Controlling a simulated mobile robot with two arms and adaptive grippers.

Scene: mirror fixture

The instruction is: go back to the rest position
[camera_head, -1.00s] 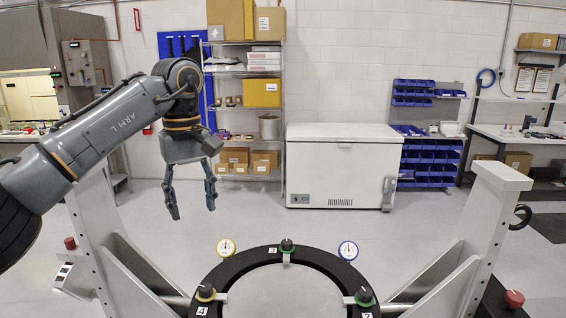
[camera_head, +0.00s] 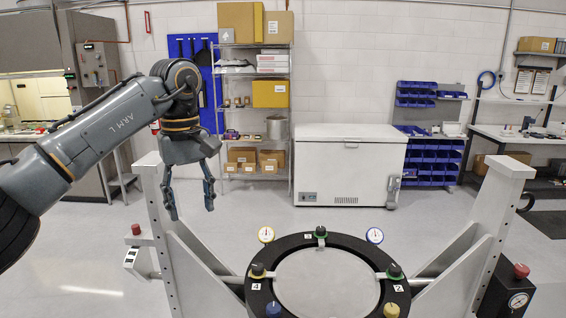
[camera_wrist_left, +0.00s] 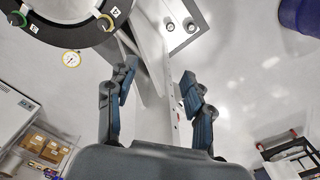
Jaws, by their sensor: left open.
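My left gripper (camera_head: 191,200) hangs from the arm at the left of the head view, pointing down, with its two fingers apart and nothing between them. It overlaps the left white post (camera_head: 158,225) of the mirror fixture in the picture. In the left wrist view the open fingers (camera_wrist_left: 155,85) show with the fixture's frame between and beyond them. The fixture's black ring (camera_head: 258,292) with a grey round disc (camera_head: 325,285) lies lower right of the gripper. The right gripper is not seen.
A right white post (camera_head: 490,215) stands opposite. A white chest freezer (camera_head: 349,165), shelves (camera_head: 252,125) and benches line the back wall. Open floor lies before them.

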